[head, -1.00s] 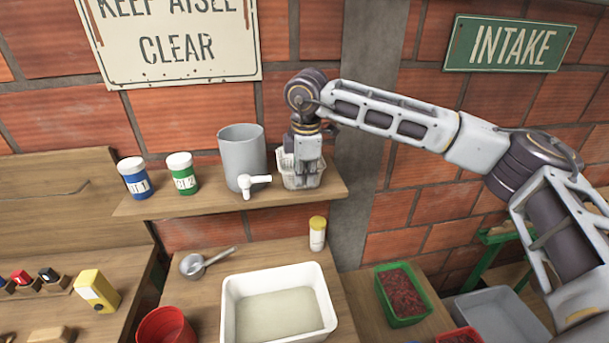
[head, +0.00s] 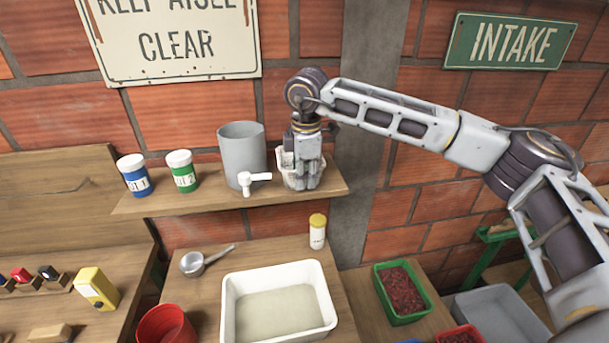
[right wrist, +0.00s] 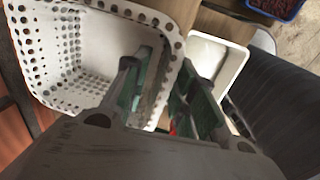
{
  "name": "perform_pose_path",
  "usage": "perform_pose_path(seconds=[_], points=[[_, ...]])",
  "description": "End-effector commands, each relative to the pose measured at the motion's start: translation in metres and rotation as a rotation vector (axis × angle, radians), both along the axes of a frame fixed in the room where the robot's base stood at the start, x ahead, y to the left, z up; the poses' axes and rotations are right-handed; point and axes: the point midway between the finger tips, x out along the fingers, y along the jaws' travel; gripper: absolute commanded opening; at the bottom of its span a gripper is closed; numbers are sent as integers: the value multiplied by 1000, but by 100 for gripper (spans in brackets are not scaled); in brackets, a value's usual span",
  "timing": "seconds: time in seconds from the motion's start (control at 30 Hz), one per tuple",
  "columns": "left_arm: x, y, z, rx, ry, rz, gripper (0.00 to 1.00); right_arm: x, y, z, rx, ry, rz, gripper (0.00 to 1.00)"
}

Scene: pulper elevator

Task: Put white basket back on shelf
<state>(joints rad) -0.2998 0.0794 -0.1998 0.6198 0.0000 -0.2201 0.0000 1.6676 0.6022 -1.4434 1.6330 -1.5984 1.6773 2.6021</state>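The white basket (head: 285,172), perforated, stands upright at the right end of the wall shelf (head: 215,200), partly hidden by my right gripper (head: 308,187). In the right wrist view the basket (right wrist: 60,50) shows its hole-dotted wall and smooth inside. My right gripper (right wrist: 162,88) straddles the basket's rim, with one finger inside and the other outside. The fingers are spread apart, with space around the basket wall. My left gripper is not in view.
A grey container (head: 241,150) with a white tap stands close left of the basket. Blue (head: 134,178) and green (head: 183,175) jars stand farther left. Below are a white tub (head: 278,310), a yellow-capped bottle (head: 317,235) and a green tray (head: 402,295).

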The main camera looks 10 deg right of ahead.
Motion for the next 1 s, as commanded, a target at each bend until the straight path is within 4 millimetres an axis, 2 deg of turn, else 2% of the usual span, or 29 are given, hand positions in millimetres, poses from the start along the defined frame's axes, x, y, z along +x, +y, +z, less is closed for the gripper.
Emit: perform_pose_path(seconds=[0.23, 0.37, 1.0], points=[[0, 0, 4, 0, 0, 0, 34, 0, 0, 4, 0, 0, 0, 27], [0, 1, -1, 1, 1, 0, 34, -2, 1, 16, 2, -2, 0, 27], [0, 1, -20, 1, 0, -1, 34, -14, 1, 105, 0, -2, 0, 27]])
